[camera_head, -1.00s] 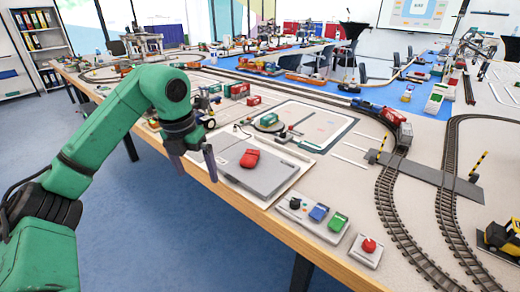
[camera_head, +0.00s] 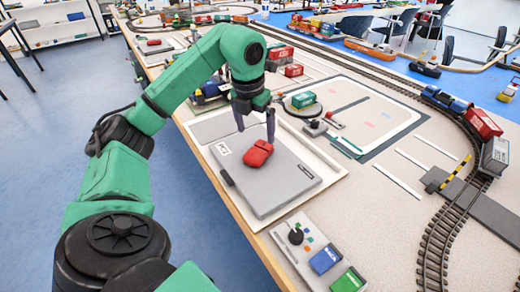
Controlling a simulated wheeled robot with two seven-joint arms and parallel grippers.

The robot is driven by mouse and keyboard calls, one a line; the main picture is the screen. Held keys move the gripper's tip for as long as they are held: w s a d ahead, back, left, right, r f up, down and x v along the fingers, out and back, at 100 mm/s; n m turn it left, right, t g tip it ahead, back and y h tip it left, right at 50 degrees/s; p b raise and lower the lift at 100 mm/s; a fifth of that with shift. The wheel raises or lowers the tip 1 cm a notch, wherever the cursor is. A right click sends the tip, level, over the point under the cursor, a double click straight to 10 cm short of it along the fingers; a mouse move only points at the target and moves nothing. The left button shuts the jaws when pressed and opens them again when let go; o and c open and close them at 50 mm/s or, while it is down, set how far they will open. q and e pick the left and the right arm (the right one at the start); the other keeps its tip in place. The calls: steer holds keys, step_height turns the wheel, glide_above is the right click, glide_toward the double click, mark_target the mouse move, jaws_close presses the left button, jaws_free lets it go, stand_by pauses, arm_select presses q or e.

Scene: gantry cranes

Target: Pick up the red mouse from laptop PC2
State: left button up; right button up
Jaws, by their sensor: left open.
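The red mouse (camera_head: 258,154) lies on the grey closed laptop (camera_head: 265,189), towards its far side. The laptop lies on a pale board near the table's front edge and has a white label on its lid. My left gripper (camera_head: 255,138) points down just behind and above the mouse. Its two dark fingers are apart, one to the left and one to the right, with nothing seen between them. I cannot tell whether a finger touches the mouse. My right gripper is not in view.
A control panel with a joystick and blue and green buttons (camera_head: 317,255) stands nearer on the table (camera_head: 390,215). A turntable with a green container (camera_head: 303,101) and a small joystick stand behind the laptop. Train tracks (camera_head: 440,215) run along the right.

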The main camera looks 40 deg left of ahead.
mark_target(258, 150)
arm_select(q)
steer(key=f, duration=0.2)
steer(key=w+f, duration=0.1)
steer(key=f, duration=0.4)
steer(key=shift+w+a+f, duration=0.15)
steer(key=shift+f, duration=0.05)
steer(key=shift+w+f, duration=0.2)
steer(key=shift+f, duration=0.2)
steer(key=c, duration=1.3)
steer(key=shift+c, duration=0.2)
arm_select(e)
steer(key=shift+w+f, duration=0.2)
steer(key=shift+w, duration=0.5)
arm_select(q)
steer(key=shift+r, duration=0.15)
